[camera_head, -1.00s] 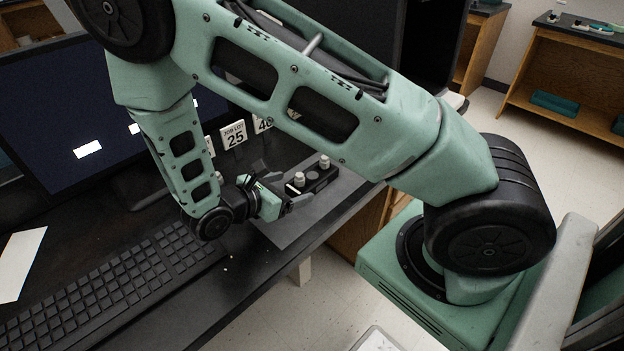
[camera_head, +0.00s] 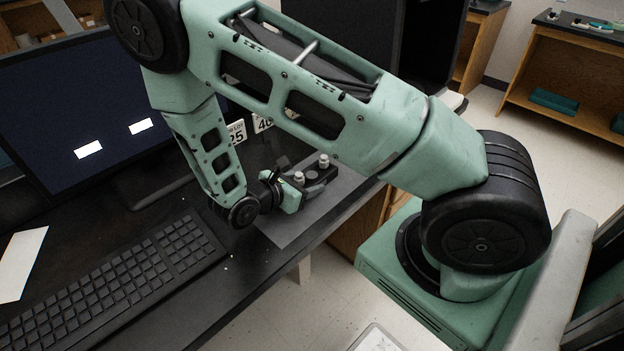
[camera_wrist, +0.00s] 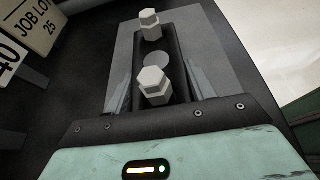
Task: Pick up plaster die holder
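The plaster die holder is a black block (camera_wrist: 172,45) carrying two white plaster dies, a near one (camera_wrist: 154,88) and a far one (camera_wrist: 150,26), with a grey round spot between them. In the head view the holder (camera_head: 315,174) lies on a grey mat at the desk's edge. My gripper (camera_wrist: 160,78) is open, with one finger on each side of the holder's near part. Whether the fingers touch its sides I cannot tell. In the head view my gripper (camera_head: 308,188) is at the holder's near end, partly hidden by my wrist.
The grey mat (camera_head: 285,232) lies under the holder, close to the desk's front edge. Number cards (camera_head: 237,133) stand behind it, also at upper left in the wrist view (camera_wrist: 35,25). A keyboard (camera_head: 120,275) and a monitor (camera_head: 90,110) are to the left.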

